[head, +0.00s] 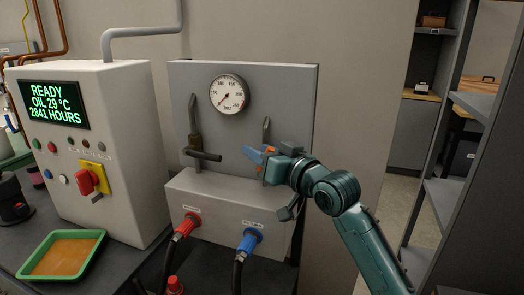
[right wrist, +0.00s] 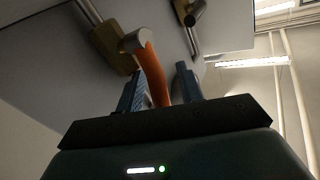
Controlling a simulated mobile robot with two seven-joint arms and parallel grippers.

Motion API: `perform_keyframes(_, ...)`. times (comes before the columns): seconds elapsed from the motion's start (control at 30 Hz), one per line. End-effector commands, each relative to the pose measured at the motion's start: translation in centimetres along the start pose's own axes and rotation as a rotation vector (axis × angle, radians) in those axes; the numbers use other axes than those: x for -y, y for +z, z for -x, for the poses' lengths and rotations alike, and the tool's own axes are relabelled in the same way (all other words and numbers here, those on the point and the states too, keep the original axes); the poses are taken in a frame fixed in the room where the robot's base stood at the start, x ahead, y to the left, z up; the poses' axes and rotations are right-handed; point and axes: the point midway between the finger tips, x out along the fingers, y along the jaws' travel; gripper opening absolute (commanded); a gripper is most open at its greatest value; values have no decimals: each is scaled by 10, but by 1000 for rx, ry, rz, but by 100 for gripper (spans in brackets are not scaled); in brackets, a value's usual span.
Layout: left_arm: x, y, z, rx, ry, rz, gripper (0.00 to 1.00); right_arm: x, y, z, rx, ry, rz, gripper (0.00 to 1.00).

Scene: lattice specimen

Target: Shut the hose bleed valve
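Two brass-coloured valves sit on the grey panel (head: 290,95) beneath a round gauge. The left valve (head: 196,143) has a dark handle pointing right. The right valve is mostly hidden by my right gripper (head: 259,157) in the head view; only its upper pipe (head: 266,130) shows clearly. In the right wrist view an orange lever (right wrist: 152,72) lies between the blue fingers of my right gripper (right wrist: 160,88), with a small gap to the right finger. The fingers look open around it. I cannot tell which valve is the hose bleed valve. My left gripper is not in view.
Below the valves, a box front carries a red hose fitting (head: 187,226) and a blue one (head: 249,240). To the left stands a white control cabinet (head: 128,120) with a red switch. A green tray (head: 95,235) lies before it. Grey shelving (head: 440,190) is at the right.

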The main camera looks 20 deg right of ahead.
Motion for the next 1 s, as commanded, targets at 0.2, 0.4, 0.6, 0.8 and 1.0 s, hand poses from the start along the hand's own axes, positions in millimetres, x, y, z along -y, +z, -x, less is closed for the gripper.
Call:
perform_keyframes(0.2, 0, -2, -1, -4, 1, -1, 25, 0, 0, 0, 0, 0, 0, 31)
perform_keyframes(0.4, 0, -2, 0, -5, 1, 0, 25, 0, 0, 0, 0, 0, 0, 15)
perform_keyframes(0.6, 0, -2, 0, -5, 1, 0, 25, 0, 0, 0, 0, 0, 0, 0)
perform_keyframes(0.8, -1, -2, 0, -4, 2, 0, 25, 0, 0, 0, 0, 0, 0, 0)
perform_keyframes(1.0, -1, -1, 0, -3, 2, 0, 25, 0, 1, 1, -1, -1, -2, 0)
